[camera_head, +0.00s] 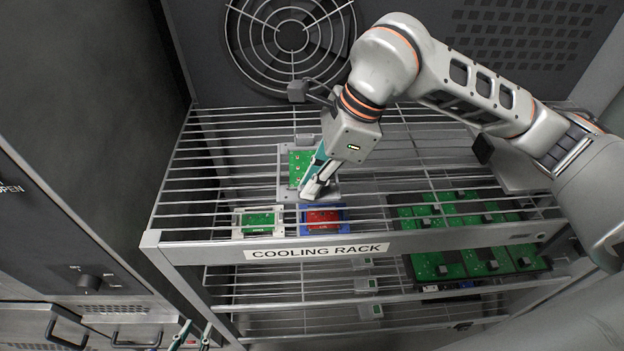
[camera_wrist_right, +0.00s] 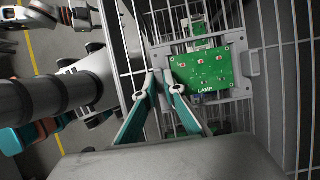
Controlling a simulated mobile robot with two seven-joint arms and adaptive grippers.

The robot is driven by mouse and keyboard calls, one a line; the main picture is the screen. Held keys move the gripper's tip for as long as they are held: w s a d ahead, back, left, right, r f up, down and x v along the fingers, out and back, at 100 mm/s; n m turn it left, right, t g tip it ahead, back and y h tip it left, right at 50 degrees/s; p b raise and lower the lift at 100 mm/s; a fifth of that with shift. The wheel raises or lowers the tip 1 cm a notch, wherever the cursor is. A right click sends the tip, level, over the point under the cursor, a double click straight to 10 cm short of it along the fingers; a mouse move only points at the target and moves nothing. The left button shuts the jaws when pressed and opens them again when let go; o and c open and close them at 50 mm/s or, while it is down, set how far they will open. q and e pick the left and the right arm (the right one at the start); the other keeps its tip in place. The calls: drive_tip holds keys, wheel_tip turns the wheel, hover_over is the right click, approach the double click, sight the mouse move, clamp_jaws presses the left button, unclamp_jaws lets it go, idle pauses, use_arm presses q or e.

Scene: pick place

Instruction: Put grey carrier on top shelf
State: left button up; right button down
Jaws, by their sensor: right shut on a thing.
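The grey carrier (camera_head: 284,187) holds a green board and is at the top shelf (camera_head: 215,180) of the cooling rack, left of its middle. My right gripper (camera_head: 308,192) is shut on its near edge. In the right wrist view the carrier (camera_wrist_right: 253,62) has a board marked LAMP, and the right gripper (camera_wrist_right: 157,82) pinches its left side. Whether the carrier rests on the wires or hangs just above them I cannot tell. My left gripper (camera_head: 198,326) is low at the bottom edge, fingers apart and empty.
A small pale carrier (camera_head: 239,226) with a green board and a blue carrier (camera_head: 341,213) with a red board are at the shelf's front. Green boards (camera_head: 470,207) show at the right, partly below the wires. A fan grille (camera_head: 290,38) stands behind.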

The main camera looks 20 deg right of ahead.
drive_tip(key=c, duration=2.1)
unclamp_jaws()
drive_tip(key=shift+c, duration=0.2)
drive_tip(key=w+v, duration=0.1)
drive_tip(key=v, duration=1.1)
drive_tip(key=shift+s, duration=0.45)
